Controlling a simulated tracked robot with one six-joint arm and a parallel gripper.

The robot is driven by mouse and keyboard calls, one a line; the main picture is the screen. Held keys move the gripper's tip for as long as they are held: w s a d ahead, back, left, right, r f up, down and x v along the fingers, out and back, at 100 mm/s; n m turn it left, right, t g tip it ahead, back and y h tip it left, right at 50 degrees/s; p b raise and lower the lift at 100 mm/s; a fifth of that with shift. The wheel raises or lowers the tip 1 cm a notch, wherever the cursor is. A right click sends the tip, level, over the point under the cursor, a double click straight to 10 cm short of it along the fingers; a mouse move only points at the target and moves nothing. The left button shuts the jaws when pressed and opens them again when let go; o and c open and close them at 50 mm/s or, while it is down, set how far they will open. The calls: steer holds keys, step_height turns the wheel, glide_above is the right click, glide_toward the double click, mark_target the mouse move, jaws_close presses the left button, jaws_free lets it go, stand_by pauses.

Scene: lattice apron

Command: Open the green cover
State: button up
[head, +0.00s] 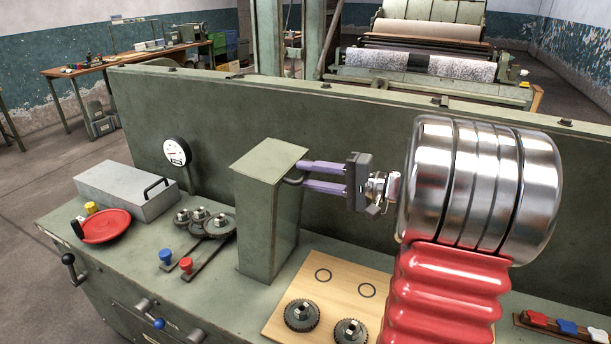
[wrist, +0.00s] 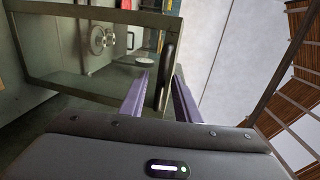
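The green cover (head: 262,215) is a tall box standing on the green bench. Its dark bar handle sits near the upper right edge and shows in the wrist view (wrist: 168,65). My gripper (head: 304,175) reaches in from the right with its two purple fingers apart. In the wrist view the handle lies between the fingertips (wrist: 163,88), with gaps visible beside it. I see no clear grip on it. In the wrist view, a round metal part (wrist: 100,40) shows within the green frame. The cover's back is hidden.
A wooden board (head: 330,300) with gears lies in front of the cover. Left are gears on a plate (head: 208,225), a red dish (head: 106,226), a grey box (head: 125,188) and a gauge (head: 177,152). A green back panel (head: 360,120) rises behind. My arm hides the right side.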

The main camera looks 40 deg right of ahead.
steer(key=shift+w+a+f, duration=0.1)
steer(key=shift+w+a, duration=0.15)
steer(key=shift+w, duration=0.2)
steer(key=shift+c, duration=0.5)
jaws_close()
